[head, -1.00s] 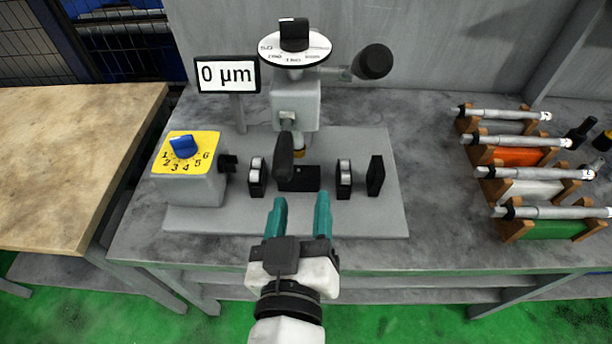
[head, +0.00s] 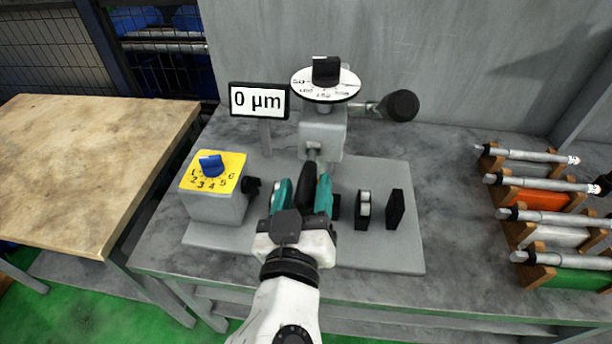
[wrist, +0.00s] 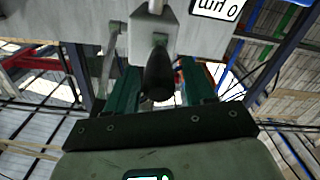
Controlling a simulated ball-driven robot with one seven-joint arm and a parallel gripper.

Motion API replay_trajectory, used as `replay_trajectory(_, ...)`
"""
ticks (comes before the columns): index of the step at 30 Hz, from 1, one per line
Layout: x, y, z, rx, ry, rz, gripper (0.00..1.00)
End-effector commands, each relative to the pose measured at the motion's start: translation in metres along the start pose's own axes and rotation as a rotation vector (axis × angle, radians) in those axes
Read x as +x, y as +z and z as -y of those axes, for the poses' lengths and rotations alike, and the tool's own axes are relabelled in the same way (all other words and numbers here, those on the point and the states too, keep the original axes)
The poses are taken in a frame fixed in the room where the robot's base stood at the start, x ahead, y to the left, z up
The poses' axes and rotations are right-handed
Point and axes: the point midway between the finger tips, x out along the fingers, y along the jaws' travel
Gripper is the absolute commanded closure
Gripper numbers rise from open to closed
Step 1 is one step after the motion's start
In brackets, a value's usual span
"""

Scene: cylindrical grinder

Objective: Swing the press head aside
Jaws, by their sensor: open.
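The press head (head: 321,137) is a grey block above the grey base plate, with a white dial (head: 326,84) and black knob on top. A black handle (head: 307,182) sticks out from its front on a short metal stem; it also shows in the wrist view (wrist: 158,72), below the grey block (wrist: 150,32). My gripper (head: 302,192) has its teal fingers open, one on each side of the handle. In the wrist view my gripper (wrist: 160,88) shows the handle between the fingers, with gaps beside it. My gripper hides part of the fixture below.
A yellow-topped box (head: 213,172) with a blue knob stands left. A display (head: 259,99) reads 0 µm. A black ball-ended lever (head: 401,105) sticks out right of the head. Black supports (head: 395,209) stand on the plate. Racks of metal shafts (head: 545,222) are far right.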

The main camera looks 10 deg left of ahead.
Motion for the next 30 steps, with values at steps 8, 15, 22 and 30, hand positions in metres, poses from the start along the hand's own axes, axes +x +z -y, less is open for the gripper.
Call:
replay_trajectory(8,0.019,0.0,0.0,0.001,-0.001,0.0,0.47)
replay_trajectory(15,0.019,0.001,0.0,0.001,-0.001,0.0,0.47)
replay_trajectory(22,0.019,0.0,0.0,0.001,-0.001,0.0,0.68)
replay_trajectory(30,0.019,0.0,0.0,0.001,-0.001,0.0,0.94)
